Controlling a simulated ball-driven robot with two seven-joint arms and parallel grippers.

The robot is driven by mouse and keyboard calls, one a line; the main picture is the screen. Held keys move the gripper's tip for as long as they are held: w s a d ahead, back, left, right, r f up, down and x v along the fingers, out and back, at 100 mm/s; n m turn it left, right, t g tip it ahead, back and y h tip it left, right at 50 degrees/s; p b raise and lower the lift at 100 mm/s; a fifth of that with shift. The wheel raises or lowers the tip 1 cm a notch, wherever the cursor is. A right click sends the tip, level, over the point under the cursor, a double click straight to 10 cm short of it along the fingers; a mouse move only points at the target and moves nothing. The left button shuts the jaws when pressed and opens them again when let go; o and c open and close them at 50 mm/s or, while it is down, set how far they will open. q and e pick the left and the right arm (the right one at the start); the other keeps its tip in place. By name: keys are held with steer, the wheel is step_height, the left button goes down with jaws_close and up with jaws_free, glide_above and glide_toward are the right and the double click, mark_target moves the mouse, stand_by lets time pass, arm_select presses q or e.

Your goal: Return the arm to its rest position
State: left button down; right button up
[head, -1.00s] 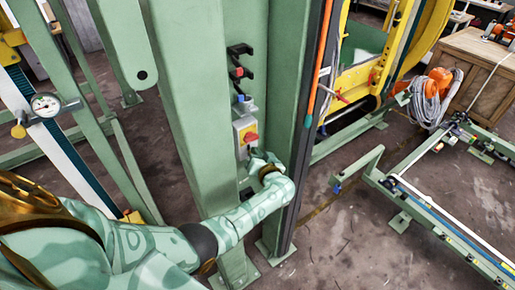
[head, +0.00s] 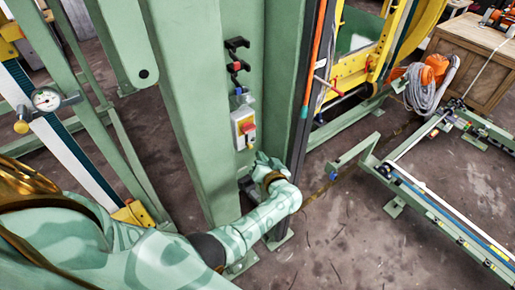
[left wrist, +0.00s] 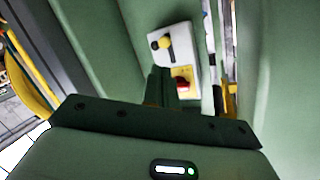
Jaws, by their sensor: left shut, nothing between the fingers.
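My left arm comes in from the lower left in the head view. My left gripper (head: 262,160) is at the front of the green column (head: 190,110), just below and right of a small control box (head: 243,128) with a yellow face and a red knob. In the left wrist view, the shut fingers (left wrist: 160,88) point toward the white control box (left wrist: 176,58), which carries a black-and-yellow lever and a red button. The fingers overlap the box's lower left in that view; I cannot tell whether they touch it. They hold nothing. My right gripper is not in view.
Black brackets (head: 237,58) sit on the column above the box. A pressure gauge (head: 46,99) is at the left. A low green frame (head: 440,205) and a wooden crate (head: 478,62) with a coiled cable (head: 425,92) are at the right. Bare floor (head: 340,240) lies between.

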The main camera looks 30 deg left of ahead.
arm_select(q)
steer(key=shift+s+d+r, duration=0.15)
steer(key=shift+s+d, duration=0.3)
steer(key=shift+d, duration=0.1)
